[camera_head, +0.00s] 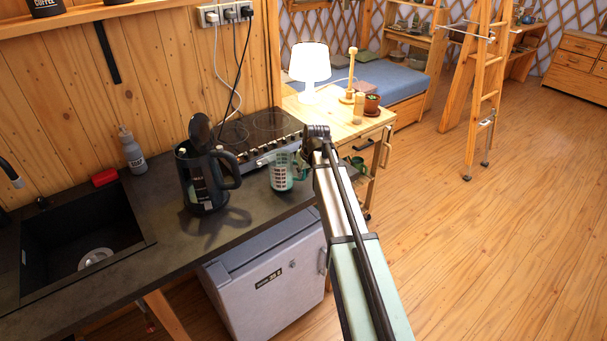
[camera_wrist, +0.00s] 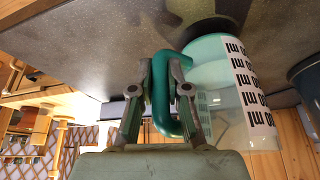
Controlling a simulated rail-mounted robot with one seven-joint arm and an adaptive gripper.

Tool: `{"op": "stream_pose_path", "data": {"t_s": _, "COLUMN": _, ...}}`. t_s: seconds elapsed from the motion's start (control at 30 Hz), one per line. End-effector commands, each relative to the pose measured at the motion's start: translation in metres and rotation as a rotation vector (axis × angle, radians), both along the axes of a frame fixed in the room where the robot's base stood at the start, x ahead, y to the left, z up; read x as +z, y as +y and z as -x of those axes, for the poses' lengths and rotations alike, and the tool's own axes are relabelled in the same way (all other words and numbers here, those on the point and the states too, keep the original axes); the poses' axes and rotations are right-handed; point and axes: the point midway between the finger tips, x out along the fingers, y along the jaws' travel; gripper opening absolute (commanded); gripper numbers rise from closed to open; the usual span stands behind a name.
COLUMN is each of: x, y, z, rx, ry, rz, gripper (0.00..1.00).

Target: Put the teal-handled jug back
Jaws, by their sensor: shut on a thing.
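The teal-handled jug (camera_head: 282,173) is clear, with printed markings on its side. It is upright at the front edge of the dark counter, just right of the black kettle. I cannot tell whether its base touches the counter. My gripper (camera_head: 302,158) reaches it from the right and partly hides the handle. In the wrist view, my gripper (camera_wrist: 163,95) has its two fingers shut on the teal handle, on either side of it. The jug's body (camera_wrist: 220,90) lies to the right of the fingers there.
The black kettle (camera_head: 202,178) stands close left of the jug with its lid raised. A stovetop (camera_head: 245,130) is behind. The sink (camera_head: 75,240) is at the left, with a grey bottle (camera_head: 132,152) and red block (camera_head: 105,177) behind it. A side table (camera_head: 335,128) holds a lamp (camera_head: 310,62).

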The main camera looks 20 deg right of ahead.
Motion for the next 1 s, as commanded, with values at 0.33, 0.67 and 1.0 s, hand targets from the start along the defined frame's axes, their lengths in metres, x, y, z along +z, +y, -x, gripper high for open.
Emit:
{"op": "stream_pose_path", "data": {"t_s": 0.33, "x": -0.012, "y": 0.0, "z": 0.0, "rx": 0.0, "ry": -0.001, "rz": 0.0, "gripper": 0.0}}
{"op": "stream_pose_path", "data": {"t_s": 0.67, "x": -0.015, "y": 0.0, "z": 0.0, "rx": 0.0, "ry": 0.0, "rz": 0.0, "gripper": 0.4}}
{"op": "stream_pose_path", "data": {"t_s": 1.0, "x": -0.01, "y": 0.0, "z": 0.001, "rx": 0.0, "ry": 0.0, "rz": 0.0, "gripper": 0.4}}
